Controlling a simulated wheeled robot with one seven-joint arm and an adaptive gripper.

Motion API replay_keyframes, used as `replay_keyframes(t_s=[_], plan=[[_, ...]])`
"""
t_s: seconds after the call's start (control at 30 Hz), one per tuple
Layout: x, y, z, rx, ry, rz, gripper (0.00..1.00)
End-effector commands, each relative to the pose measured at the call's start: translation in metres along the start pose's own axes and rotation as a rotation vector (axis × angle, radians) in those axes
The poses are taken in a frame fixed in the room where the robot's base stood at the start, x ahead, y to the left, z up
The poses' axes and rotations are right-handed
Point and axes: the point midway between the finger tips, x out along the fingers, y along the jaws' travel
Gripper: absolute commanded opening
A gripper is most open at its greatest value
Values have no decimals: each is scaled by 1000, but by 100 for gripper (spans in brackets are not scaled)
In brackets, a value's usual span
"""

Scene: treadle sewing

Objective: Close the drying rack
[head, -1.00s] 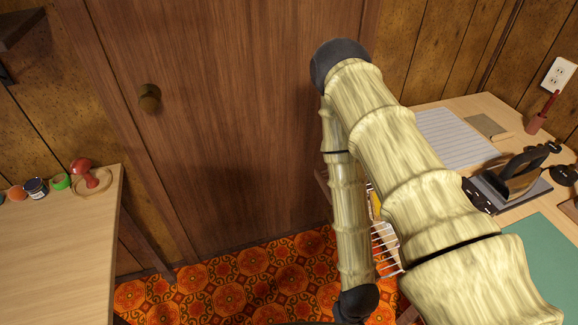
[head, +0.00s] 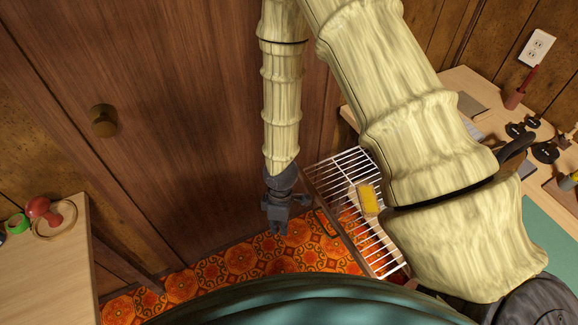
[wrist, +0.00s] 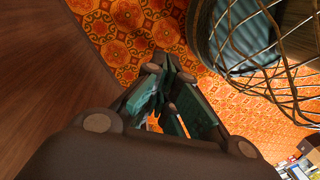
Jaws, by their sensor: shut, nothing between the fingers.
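The drying rack (head: 354,168) is a white wire shelf with a dark wooden front rail, jutting out from under the right-hand table in the head view. My arm hides part of its right side. A yellow block-like item (head: 368,198) lies on the wires. My gripper (head: 277,228) hangs pointing down to the left of the rack's front rail, apart from it in the picture. In the wrist view its fingers (wrist: 170,95) are together and empty, over the patterned floor. The rack is not clearly visible in the wrist view.
A brown wooden door with a round knob (head: 103,121) stands behind my gripper. A light wooden table (head: 45,265) with a red-handled stamp is at the left. The right table holds tools and a green mat (head: 550,235). Orange patterned floor (head: 240,265) lies clear between the tables.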

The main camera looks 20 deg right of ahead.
Motion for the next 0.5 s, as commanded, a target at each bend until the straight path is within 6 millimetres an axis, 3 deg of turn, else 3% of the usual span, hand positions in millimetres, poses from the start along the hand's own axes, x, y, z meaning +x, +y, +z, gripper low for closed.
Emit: replay_keyframes(t_s=[0.03,0.1,0.3,0.4,0.5], plan=[[-28,17,-13,-104,-25,30,0],[-57,39,-24,-239,-76,69,0],[-130,91,-44,-513,-222,179,0],[-152,106,-50,-582,-270,215,0],[-161,113,-52,-615,-295,231,0]])
